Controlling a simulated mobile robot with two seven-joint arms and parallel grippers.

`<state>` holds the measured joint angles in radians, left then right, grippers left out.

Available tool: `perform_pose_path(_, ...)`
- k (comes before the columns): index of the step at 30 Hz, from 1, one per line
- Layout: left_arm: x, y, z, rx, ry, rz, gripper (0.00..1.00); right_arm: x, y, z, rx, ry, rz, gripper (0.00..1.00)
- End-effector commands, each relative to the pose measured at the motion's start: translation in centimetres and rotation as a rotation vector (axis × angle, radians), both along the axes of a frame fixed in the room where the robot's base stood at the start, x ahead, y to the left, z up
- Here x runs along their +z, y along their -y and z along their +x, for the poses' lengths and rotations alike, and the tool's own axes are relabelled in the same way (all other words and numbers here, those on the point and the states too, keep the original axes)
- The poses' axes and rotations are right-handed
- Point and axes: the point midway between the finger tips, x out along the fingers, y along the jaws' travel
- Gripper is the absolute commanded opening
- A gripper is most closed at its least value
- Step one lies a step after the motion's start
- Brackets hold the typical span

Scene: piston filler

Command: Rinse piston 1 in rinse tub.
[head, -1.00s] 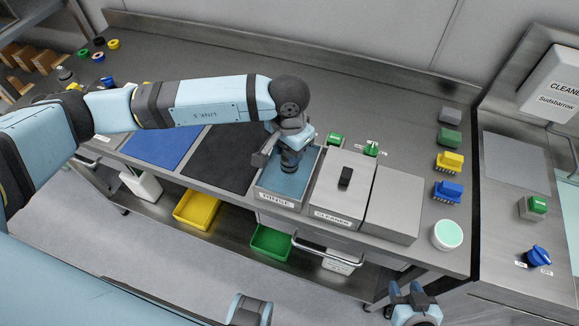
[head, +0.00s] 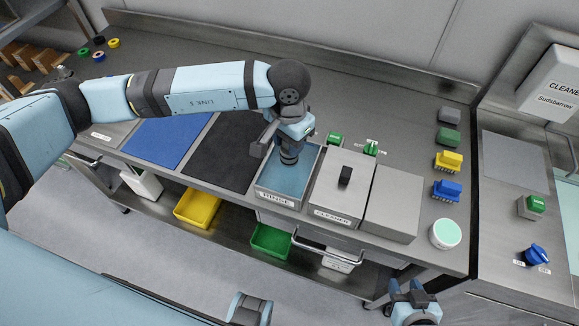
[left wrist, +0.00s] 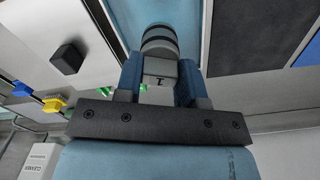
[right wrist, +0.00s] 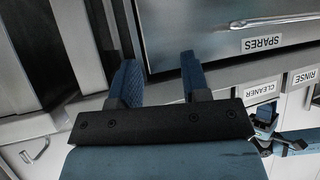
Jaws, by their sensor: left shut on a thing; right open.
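Piston 1 (head: 289,156) is a grey cylinder with dark bands, marked "1" on its light upper part in the left wrist view (left wrist: 160,44). My left gripper (head: 291,140) is shut on that upper part, and the banded end points down. The rinse tub (head: 277,199) is an open steel tub of blue water with a RINSE label. The piston hangs over or inside its opening; I cannot tell whether its lower end touches the water. My right gripper (right wrist: 158,75) is open and empty, low in front of the bench near the SPARES drawer.
A lidded cleaner tub (head: 334,216) with a black knob (head: 345,175) stands right of the rinse tub, then a grey box (head: 393,202). A black mat (head: 215,160) and blue mat (head: 165,140) lie left. Green valves (head: 370,148) stand behind; brushes (head: 447,190) lie right.

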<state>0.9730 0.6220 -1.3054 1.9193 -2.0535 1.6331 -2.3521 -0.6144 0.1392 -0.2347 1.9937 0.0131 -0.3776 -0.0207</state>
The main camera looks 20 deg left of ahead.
Motion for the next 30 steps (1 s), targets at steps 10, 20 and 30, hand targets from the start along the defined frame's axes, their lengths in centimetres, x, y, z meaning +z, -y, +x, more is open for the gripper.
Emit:
perform_pose_path(10,0.1,0.0,0.0,0.000,0.001,0.000,0.00,0.0,0.0,0.0,0.000,0.000,0.000,0.43)
perform_pose_path(20,0.4,0.0,0.0,0.000,0.002,-0.001,0.00,0.1,0.0,0.0,0.000,0.000,0.000,0.43)
perform_pose_path(30,3.0,0.0,0.1,-0.001,0.003,0.000,0.00,0.4,0.0,0.0,0.000,0.000,0.000,0.43)
